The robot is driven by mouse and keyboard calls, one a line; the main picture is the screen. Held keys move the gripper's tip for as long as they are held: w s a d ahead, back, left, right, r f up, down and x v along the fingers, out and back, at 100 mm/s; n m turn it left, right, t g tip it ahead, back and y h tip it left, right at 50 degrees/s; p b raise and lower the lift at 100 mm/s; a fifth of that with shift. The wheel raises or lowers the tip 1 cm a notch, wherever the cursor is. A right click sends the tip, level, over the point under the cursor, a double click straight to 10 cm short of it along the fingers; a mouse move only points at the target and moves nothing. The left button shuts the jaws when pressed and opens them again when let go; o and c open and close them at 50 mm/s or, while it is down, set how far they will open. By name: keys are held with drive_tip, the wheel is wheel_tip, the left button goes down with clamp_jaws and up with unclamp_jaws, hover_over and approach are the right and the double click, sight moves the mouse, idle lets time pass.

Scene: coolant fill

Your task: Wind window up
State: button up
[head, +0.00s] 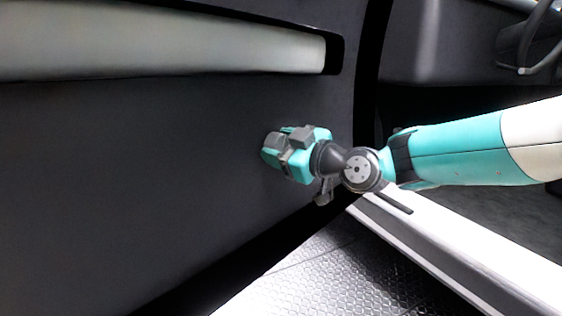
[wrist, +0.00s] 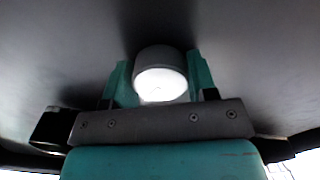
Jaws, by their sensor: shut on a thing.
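My gripper (head: 272,150) is at the dark inner door panel (head: 120,150), below the light armrest strip. In the wrist view my gripper (wrist: 160,85) has its two teal fingers on either side of a round grey knob (wrist: 158,56) with a bright white end face. The fingers are shut on the knob. In the head view the knob's grey end shows only partly, at the fingertips. The crank arm behind the knob is hidden. The window glass is not in view.
A pale armrest strip (head: 180,45) runs along the door above my gripper. A white door sill (head: 450,245) and a textured metal floor (head: 330,275) lie below right. Part of a steering wheel (head: 535,35) shows at the top right. The panel left of my gripper is clear.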

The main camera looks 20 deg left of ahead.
drive_tip(key=shift+s+f+n+b, duration=0.1)
drive_tip(key=shift+f+n+b, duration=0.05)
drive_tip(key=shift+n+b, duration=1.35)
drive_tip(key=shift+n, duration=0.4)
drive_tip(key=o, duration=0.9)
drive_tip(key=p+v, duration=0.3)
drive_tip(key=v, duration=1.4)
drive_tip(key=shift+d+p, duration=0.2)
drive_tip(key=shift+p, duration=0.2)
